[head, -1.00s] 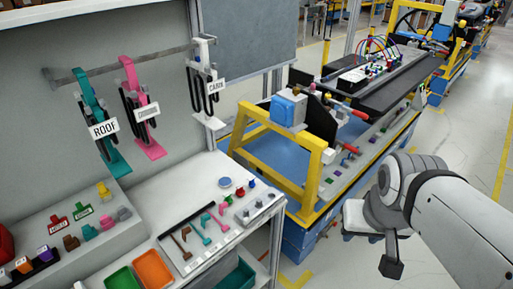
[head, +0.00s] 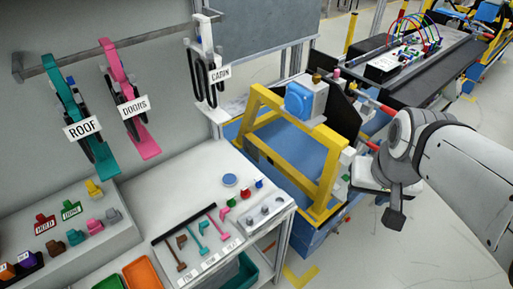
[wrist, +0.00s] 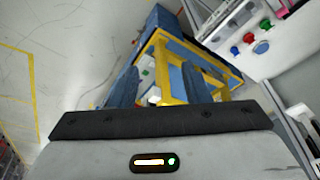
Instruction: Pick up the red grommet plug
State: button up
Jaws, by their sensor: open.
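My gripper (head: 396,215) is at the right of the head view, well apart from the plug. In the wrist view both fingers of my gripper (wrist: 165,88) are spread, with nothing held between them.
A blue disc (head: 230,180) lies beside the plugs. A grey block with knobs (head: 265,213) sits at the worktop's front edge. The yellow frame (head: 325,180) stands between the worktop and my arm. Labelled hangers (head: 205,60) hang from the rail above.

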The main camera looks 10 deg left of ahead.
jog(key=w+a+f+m+g+b, duration=0.1)
jog(key=w+a+f+m, duration=0.15)
jog(key=w+a, duration=0.5)
jog(key=m+g+b, duration=0.2)
jog(key=m, duration=0.3)
send_over(246, 186)
notch_tip(246, 186, down, 18)
jog(key=shift+d+f, duration=0.1)
notch_tip(246, 186, down, 7)
jog(key=shift+s+p, duration=0.1)
jog(key=shift+p, duration=0.55)
jog(key=shift+f, duration=0.35)
grip_shut()
